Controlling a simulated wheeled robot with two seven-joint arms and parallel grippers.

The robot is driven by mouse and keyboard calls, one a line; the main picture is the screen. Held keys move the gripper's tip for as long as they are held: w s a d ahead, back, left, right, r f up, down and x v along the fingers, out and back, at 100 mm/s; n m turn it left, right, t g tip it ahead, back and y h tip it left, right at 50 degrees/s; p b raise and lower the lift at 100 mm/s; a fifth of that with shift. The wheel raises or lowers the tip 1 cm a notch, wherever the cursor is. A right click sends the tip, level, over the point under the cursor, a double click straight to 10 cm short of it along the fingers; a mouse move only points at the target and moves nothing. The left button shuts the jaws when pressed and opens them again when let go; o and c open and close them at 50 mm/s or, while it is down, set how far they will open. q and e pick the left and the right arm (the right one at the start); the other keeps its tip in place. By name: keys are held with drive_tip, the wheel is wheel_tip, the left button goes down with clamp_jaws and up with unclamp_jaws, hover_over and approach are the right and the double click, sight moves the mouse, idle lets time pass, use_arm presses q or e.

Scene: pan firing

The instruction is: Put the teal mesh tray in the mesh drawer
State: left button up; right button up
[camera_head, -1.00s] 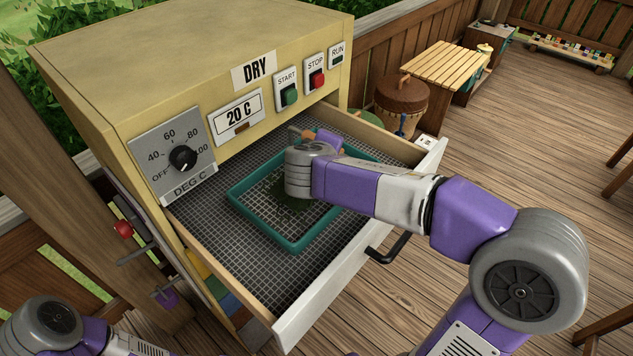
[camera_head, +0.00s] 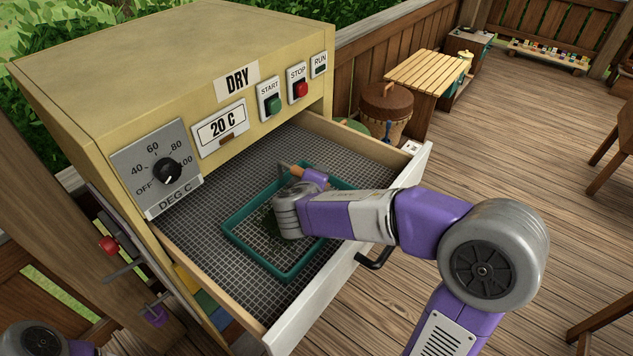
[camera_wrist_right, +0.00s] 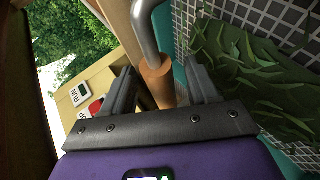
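The teal mesh tray (camera_head: 246,257) lies level inside the open mesh drawer (camera_head: 197,246), toward its front, with dark green leaves (camera_head: 271,222) in it. Whether it rests fully on the mesh is hard to tell. My right gripper (camera_wrist_right: 160,72) is over the tray. Its two fingers stand on either side of an orange-brown handle (camera_wrist_right: 158,84) on a bent metal bar, with gaps showing on both sides, so it looks open around the handle. The handle also shows in the head view (camera_head: 291,169). My left gripper is out of view; only part of that arm shows at bottom left.
The drawer sits in a yellow dryer (camera_head: 130,75) with a dial, display and buttons. The drawer's white front (camera_head: 322,300) has a black handle (camera_head: 374,261). Beyond stand a round brown container (camera_head: 385,108) and a slatted table (camera_head: 428,72).

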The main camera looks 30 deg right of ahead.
drive_tip(key=shift+r, duration=0.1)
drive_tip(key=v, duration=1.2)
